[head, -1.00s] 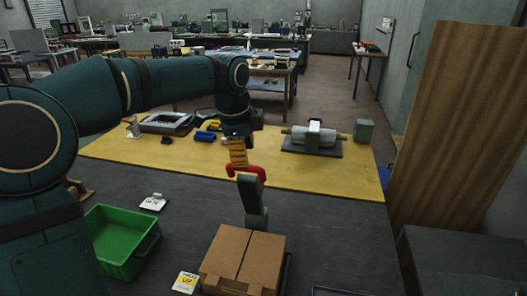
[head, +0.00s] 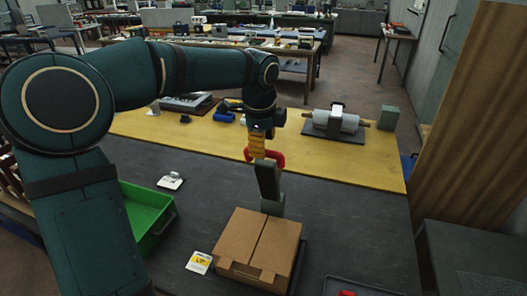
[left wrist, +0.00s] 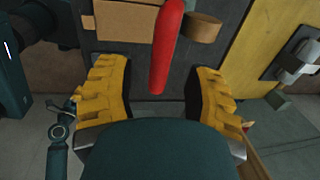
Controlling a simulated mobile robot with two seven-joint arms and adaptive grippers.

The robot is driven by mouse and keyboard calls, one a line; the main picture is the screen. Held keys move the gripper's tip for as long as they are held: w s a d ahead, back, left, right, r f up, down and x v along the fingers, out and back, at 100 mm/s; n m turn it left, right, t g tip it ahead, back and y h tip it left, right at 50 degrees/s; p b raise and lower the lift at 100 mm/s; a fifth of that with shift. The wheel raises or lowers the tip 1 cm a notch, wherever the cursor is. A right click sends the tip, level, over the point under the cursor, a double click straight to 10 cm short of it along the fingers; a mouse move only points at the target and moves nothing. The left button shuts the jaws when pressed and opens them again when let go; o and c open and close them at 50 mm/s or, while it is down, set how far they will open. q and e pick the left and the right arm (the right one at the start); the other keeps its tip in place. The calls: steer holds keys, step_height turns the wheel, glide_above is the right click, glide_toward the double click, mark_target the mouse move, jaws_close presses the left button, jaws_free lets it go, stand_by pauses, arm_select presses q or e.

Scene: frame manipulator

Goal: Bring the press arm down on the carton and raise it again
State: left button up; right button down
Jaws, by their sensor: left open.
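The brown carton (head: 258,245) sits on the dark bench top in the head view, below the press arm. The grey press arm (head: 268,185) stands raised behind the carton, with a red handle (head: 277,158) at its top. My left gripper (head: 258,150), with yellow fingers, is at the handle from above. In the left wrist view the yellow fingers are spread wide, and the red handle (left wrist: 167,45) lies between them, with a gap on each side. The carton (left wrist: 125,20) shows at the top there. My right gripper is not in view.
A green bin (head: 148,215) stands left of the carton, partly behind my left arm. A yellow-and-white card (head: 199,263) lies beside the carton. A dark tray (head: 365,288) is at the lower right. A grey roller device (head: 335,122) stands on the yellow mat (head: 370,172).

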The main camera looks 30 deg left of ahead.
arm_select(q)
steer(key=shift+w+f, duration=0.2)
steer(key=shift+f, duration=1.15)
steer(key=shift+o, duration=0.3)
jaws_close()
